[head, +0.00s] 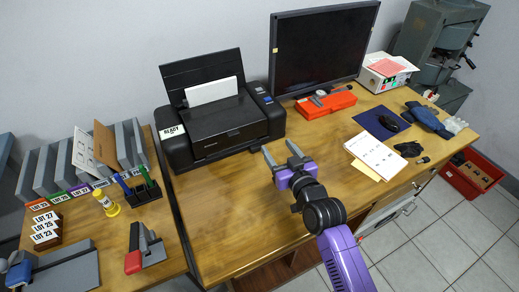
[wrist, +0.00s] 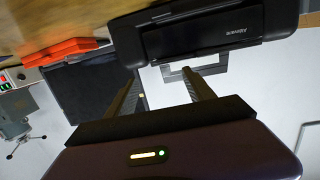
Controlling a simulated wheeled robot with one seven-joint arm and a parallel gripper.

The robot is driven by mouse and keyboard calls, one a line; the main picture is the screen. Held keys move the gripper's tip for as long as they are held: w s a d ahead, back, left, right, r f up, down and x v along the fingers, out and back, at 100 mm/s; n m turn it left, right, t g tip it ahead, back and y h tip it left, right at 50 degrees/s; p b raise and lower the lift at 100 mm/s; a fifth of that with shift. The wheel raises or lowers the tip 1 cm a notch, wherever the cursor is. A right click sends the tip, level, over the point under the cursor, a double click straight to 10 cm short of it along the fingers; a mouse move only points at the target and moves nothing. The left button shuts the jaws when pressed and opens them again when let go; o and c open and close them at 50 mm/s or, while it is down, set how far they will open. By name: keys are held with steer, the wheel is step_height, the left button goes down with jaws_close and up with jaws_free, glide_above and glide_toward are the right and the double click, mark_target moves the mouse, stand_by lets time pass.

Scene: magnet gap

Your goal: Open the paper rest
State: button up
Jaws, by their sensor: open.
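The black printer (head: 222,125) stands on the wooden desk, with a raised black panel (head: 190,73) at its back and a white sheet (head: 211,91) leaning there. I cannot tell for sure which part is the paper rest; the front face (head: 228,143) looks closed. In the wrist view the printer (wrist: 218,38) appears upside down at the top, its front lettering showing. My gripper (head: 281,152) is open and empty, in front of the printer's right front corner and apart from it. Its two fingers (wrist: 161,76) point toward the printer and monitor area in the wrist view.
A monitor (head: 322,48) and a red-orange case (head: 325,105) stand right of the printer. Papers (head: 378,156), a dark blue mat (head: 381,121) and small items lie further right. A side table at left holds a stapler (head: 145,248) and files.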

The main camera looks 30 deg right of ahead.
steer(key=w+f+g, duration=0.1)
steer(key=w+f, duration=0.2)
steer(key=w, duration=0.1)
steer(key=n+g+y, duration=0.1)
steer(key=g, duration=0.1)
glide_toward(257, 149)
steer(key=shift+w+d, duration=0.1)
steer(key=shift+d, duration=0.15)
steer(key=shift+a+f, duration=0.1)
steer(key=shift+b+x, duration=0.4)
steer(key=shift+x, duration=3.35)
jaws_close()
